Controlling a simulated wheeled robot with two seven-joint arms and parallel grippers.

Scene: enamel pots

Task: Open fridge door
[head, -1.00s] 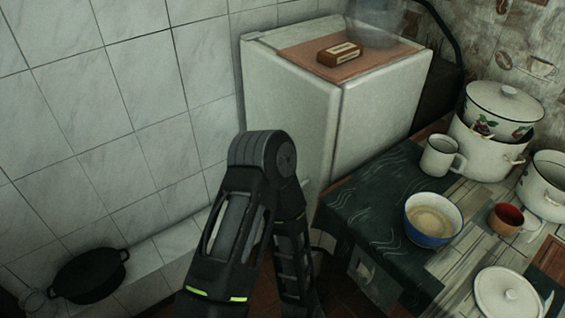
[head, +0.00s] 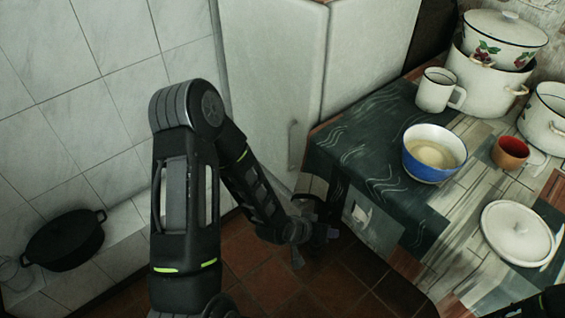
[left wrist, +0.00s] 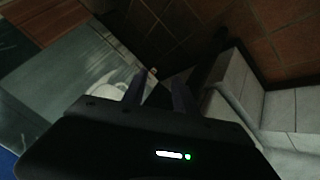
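The white fridge (head: 272,75) stands against the tiled wall in the head view, its door shut and its top out of frame. A slim vertical handle (head: 293,146) is on the door's lower right side. My left gripper (head: 322,236) is low in front of the fridge, below the handle and beside the table, apart from the door. In the left wrist view its two fingers (left wrist: 158,92) are spread with nothing between them.
A table (head: 385,150) with a dark patterned cloth stands close on the right. It bears a blue bowl (head: 433,155), a white mug (head: 437,90), a red cup (head: 510,152), a lid (head: 518,233) and enamel pots (head: 488,80). A black pot (head: 64,241) sits on the left ledge.

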